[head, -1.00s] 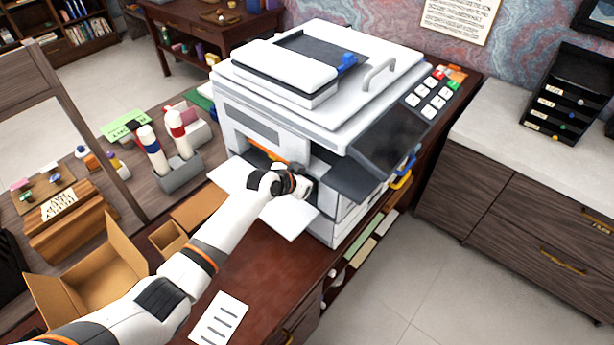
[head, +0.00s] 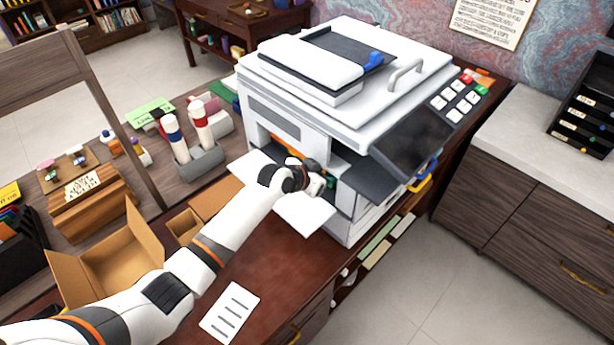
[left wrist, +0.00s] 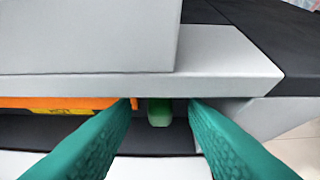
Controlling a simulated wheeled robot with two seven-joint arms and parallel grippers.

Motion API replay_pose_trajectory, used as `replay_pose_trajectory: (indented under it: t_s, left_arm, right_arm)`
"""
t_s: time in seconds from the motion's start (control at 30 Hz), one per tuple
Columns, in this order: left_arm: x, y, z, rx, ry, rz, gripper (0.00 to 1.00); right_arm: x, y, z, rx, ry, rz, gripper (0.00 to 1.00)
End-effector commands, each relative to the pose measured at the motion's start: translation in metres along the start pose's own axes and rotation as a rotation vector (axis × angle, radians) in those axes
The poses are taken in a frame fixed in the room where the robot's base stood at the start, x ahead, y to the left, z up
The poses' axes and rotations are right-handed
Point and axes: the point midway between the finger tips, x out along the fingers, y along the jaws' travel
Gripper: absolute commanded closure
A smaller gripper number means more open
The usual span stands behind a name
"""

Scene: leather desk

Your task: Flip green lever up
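The green lever (left wrist: 159,112) shows in the left wrist view, inside the printer's open front bay beside an orange part (left wrist: 65,103). Its upper end is hidden under the printer's white edge. My left gripper (left wrist: 162,115) has teal fingers that stand apart, one on each side of the lever. I cannot tell whether they touch it. In the head view the left gripper (head: 318,184) is at the open front of the white printer (head: 290,130), above its lowered white flap (head: 305,215). The lever cannot be made out clearly there. My right gripper is not in view.
The printer's dark screen (head: 412,142) and a dark ledge (head: 370,182) jut out right of the bay. An open cardboard box (head: 115,265) and a paper sheet (head: 230,312) lie on the desk at left and front. A bottle holder (head: 200,165) stands left of the printer.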

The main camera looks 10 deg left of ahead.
Motion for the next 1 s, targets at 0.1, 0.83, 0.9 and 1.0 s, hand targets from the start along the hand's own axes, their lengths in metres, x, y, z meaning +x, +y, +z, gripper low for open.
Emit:
replay_pose_trajectory:
  t_s: [0.1, 0.83, 0.9, 1.0]
  left_arm:
    - [-0.021, 0.001, -0.002, 0.002, 0.000, 0.001, 0.60]
    - [-0.096, 0.000, -0.001, -0.001, 0.002, 0.001, 0.60]
    - [-0.096, 0.000, -0.001, -0.001, 0.002, 0.001, 0.60]
    - [-0.096, 0.000, -0.001, -0.001, 0.002, 0.001, 0.60]
  right_arm:
    - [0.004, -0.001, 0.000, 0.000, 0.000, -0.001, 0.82]
    - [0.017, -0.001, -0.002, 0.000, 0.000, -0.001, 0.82]
    - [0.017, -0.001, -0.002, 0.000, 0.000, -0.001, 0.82]
    - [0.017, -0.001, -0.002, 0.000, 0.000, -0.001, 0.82]
